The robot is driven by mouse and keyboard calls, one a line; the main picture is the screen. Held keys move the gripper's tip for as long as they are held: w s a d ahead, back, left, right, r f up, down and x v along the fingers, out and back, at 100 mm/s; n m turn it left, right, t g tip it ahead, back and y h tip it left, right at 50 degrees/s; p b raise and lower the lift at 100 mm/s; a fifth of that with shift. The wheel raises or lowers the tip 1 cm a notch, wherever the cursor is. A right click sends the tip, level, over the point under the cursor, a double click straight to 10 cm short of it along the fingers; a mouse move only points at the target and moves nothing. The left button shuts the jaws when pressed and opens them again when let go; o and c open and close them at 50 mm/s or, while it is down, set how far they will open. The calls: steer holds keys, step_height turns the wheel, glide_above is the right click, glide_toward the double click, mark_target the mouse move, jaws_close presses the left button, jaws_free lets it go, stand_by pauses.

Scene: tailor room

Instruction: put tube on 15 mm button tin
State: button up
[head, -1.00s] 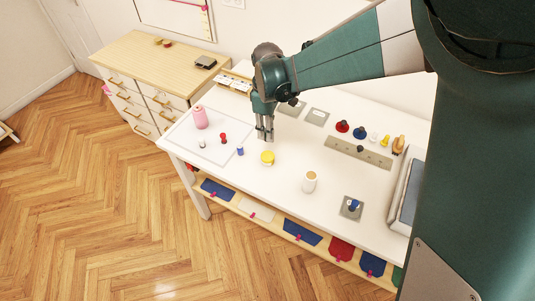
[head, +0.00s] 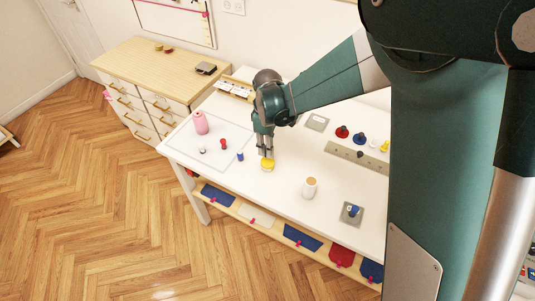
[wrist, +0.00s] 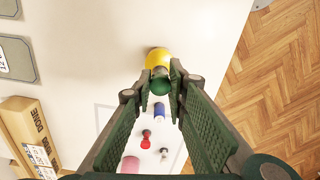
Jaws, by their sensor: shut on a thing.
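A small round yellow thing (head: 267,165), likely the tube, stands on the white table. My gripper (head: 266,152) points down at it from above. In the wrist view the yellow thing (wrist: 158,57) lies at the fingertips (wrist: 162,78), with a small green part between them. Flat grey square plates with labels lie behind; one (head: 317,122) shows in the head view, and one (wrist: 15,60) at the left of the wrist view. I cannot read which is the 15 mm button tin.
A pink spool (head: 200,123), a red piece (head: 223,144) and a blue piece (head: 240,156) stand to the left. A pale cylinder (head: 310,188) and a grey plate with a blue knob (head: 351,213) are to the right. A grey strip (head: 355,157) lies behind them.

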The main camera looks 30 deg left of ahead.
steer(key=shift+f, duration=1.85)
steer(key=shift+f, duration=0.2)
steer(key=o, duration=0.9)
steer(key=shift+c, duration=0.2)
steer(key=shift+r, duration=0.25)
steer(key=shift+r, duration=5.95)
